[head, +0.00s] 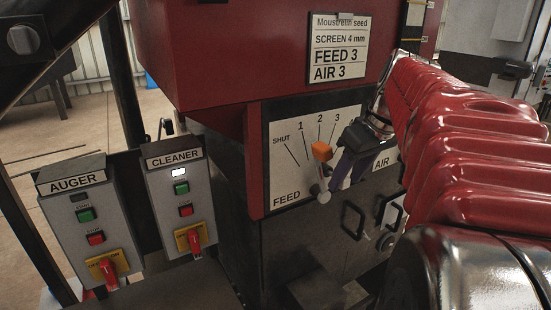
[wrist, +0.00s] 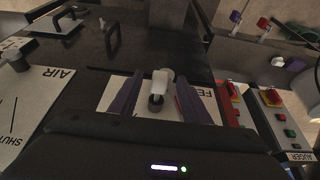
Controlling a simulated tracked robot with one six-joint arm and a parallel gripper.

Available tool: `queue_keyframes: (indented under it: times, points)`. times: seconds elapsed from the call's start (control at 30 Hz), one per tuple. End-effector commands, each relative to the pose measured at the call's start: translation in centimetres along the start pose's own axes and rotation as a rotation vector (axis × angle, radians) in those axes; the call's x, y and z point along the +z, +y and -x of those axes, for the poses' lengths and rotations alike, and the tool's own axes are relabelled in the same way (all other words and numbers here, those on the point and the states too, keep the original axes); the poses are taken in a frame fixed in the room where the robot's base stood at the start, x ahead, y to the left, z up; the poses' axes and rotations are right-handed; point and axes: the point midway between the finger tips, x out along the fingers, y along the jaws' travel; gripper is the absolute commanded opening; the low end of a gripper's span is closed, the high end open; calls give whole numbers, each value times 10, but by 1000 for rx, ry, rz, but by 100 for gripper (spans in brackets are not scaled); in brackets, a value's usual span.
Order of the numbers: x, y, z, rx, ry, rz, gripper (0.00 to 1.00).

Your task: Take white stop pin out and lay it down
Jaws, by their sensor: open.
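The white stop pin (head: 323,196) has a pale round head and sits at the lower part of the FEED panel (head: 283,178), below the orange lever knob (head: 321,151). My gripper (head: 335,184) is beside the pin, just to its right in the head view, with dark purple fingers. In the wrist view my gripper (wrist: 160,84) is open. The white pin (wrist: 161,80) shows between its two fingers, with a gap on each side. A dark round part shows at the pin's near end. Where the pin enters the panel is hidden.
The AIR scale (head: 384,161) lies right of the gripper, partly hidden by my arm. A black handle (head: 352,220) stands out below. AUGER (head: 82,215) and CLEANER (head: 180,205) switch boxes stand at the left. A dark flat surface (head: 165,290) lies in front of them.

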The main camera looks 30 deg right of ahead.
Motion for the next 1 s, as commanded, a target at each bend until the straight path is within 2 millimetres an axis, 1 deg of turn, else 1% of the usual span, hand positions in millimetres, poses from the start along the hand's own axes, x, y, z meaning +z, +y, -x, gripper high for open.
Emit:
queue_keyframes:
  times: [0.2,0.8,0.83,0.87,1.0]
  points:
    - [0,0,0,-1,0,0,43]
    - [0,0,0,-1,0,1,1]
    - [0,0,0,-1,0,1,0]
    - [0,0,0,-1,-1,1,19]
    - [0,0,0,-1,0,1,9]
